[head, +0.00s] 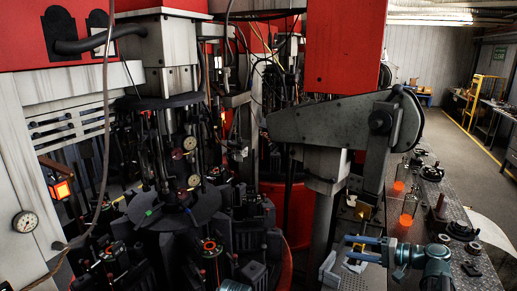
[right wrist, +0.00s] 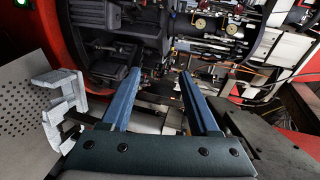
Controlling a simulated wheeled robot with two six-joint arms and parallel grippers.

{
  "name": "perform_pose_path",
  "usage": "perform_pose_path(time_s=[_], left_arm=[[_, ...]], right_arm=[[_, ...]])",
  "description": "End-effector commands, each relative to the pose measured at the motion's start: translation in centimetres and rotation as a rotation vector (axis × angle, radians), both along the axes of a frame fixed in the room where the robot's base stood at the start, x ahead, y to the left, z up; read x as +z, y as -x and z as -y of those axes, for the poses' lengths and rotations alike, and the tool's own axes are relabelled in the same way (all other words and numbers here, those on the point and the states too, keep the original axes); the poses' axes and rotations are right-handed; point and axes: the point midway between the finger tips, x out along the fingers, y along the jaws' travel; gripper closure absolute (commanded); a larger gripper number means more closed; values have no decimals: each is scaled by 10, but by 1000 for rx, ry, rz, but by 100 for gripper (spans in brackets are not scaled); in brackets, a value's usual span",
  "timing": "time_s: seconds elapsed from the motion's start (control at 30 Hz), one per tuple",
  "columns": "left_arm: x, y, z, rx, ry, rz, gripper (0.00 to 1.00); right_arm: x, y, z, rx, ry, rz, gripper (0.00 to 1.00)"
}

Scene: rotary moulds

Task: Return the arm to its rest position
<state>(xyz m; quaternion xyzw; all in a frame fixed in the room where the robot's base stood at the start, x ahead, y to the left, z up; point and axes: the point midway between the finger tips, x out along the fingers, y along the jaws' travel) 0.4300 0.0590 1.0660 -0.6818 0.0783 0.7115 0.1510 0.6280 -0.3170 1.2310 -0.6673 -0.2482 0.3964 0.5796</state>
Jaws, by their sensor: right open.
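My right gripper (head: 350,249) is at the lower right of the head view, above the edge of the metal bench. Its two blue fingers point left and are apart, with nothing between them. The right wrist view also shows the open, empty fingers (right wrist: 160,75), pointing towards the dark machine. My right arm's teal wrist (head: 425,262) is behind it over the bench.
The rotary machine with black moulds (head: 180,205) fills the left and middle. A grey forked part (head: 328,268) stands left of my gripper, also in the wrist view (right wrist: 62,105). Glowing orange bottles (head: 409,208) stand on the bench (head: 455,205). The aisle (head: 465,150) is clear.

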Motion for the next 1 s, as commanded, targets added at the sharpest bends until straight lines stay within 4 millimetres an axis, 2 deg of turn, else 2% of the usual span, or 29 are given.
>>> perform_pose_path(time_s=[0.03, 0.2, 0.3, 0.4, 0.53, 0.7, 0.83, 1.0], left_arm=[[-8, 0, 0, 0, 0, 0, 52], [-22, 0, 0, -2, 0, 0, 52], [-29, 0, 0, -2, -1, 0, 52], [-37, 0, 0, -3, -1, 0, 52], [-47, 0, 0, -4, -1, 0, 52], [-58, 0, 0, -5, -1, 0, 52], [-62, 0, 0, -6, -1, 0, 52], [-65, 0, 0, -6, -1, 0, 52]], right_arm=[[-24, 7, -41, 67, 63, -44, 38], [-94, 38, -138, 269, 318, -179, 38], [-131, 66, -181, 384, 486, -239, 38], [-164, 97, -214, 491, 661, -283, 38], [-197, 136, -241, 618, 900, -311, 38], [-222, 175, -255, 735, 1184, -305, 38], [-229, 191, -257, 782, 1337, -287, 38], [-230, 198, -257, 805, 1435, -272, 38]])
